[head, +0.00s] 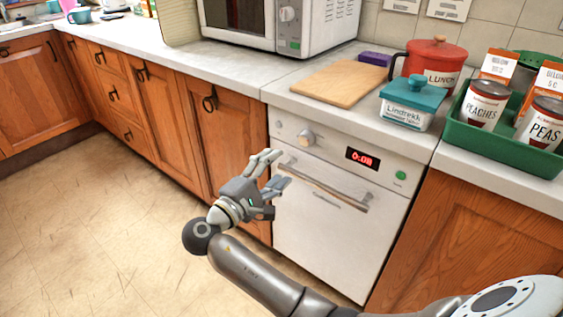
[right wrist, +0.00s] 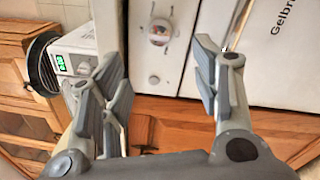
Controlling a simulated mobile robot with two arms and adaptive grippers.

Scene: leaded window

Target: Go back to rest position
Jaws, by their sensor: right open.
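My right gripper (head: 281,167) is open and empty in front of the white dishwasher (head: 335,230), near the left end of its handle (head: 325,187). The dishwasher door is closed and its red display lights up. In the right wrist view the right gripper's fingers (right wrist: 160,75) stand wide apart with nothing between them. Behind them show the dishwasher's knob (right wrist: 159,32) and white front. I cannot tell whether a finger touches the dishwasher. My left gripper is not in view.
The counter above holds a wooden board (head: 340,82), a red pot (head: 436,62), a teal-lidded container (head: 411,100), a microwave (head: 240,18) and a green tray (head: 480,139) with cans. Wooden cabinets (head: 150,110) line the left. The floor (head: 100,220) is clear.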

